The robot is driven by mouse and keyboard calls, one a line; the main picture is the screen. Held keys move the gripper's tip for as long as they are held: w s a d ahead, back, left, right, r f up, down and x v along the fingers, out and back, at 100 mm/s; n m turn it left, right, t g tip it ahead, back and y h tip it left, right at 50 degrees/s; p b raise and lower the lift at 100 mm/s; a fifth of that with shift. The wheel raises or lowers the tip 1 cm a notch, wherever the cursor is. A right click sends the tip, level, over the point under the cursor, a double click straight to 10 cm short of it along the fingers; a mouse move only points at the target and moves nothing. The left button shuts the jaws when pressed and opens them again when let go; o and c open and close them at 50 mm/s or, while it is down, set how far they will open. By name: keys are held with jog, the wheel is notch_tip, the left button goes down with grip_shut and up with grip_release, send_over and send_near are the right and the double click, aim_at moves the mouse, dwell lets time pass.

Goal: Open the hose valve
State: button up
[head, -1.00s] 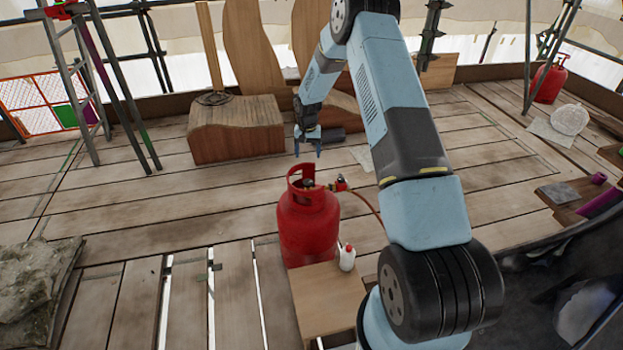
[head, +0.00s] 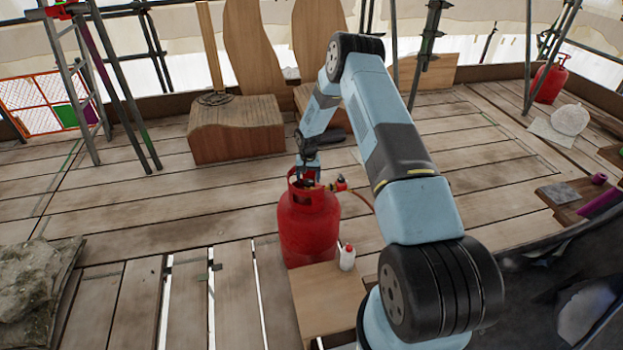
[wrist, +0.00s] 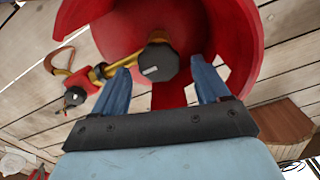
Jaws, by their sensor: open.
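A red gas cylinder (head: 308,232) stands on the planks, with a red collar around its top; the collar also shows in the wrist view (wrist: 100,22). Inside the collar is a black faceted knob (wrist: 158,64) with a white mark, on a brass fitting (wrist: 106,72). The fitting leads left to a red part and a smaller dark knob (wrist: 75,97); which knob is the hose valve I cannot tell for sure. My gripper (wrist: 161,68) is open, its blue fingers either side of the faceted knob; contact is unclear. In the head view my gripper (head: 306,177) is at the collar.
An orange hose (head: 361,204) runs right from the fitting, behind my arm. A wooden block (head: 236,135) is behind left. Planks left of the cylinder are clear.

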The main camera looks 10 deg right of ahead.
jog(key=shift+f, duration=0.3)
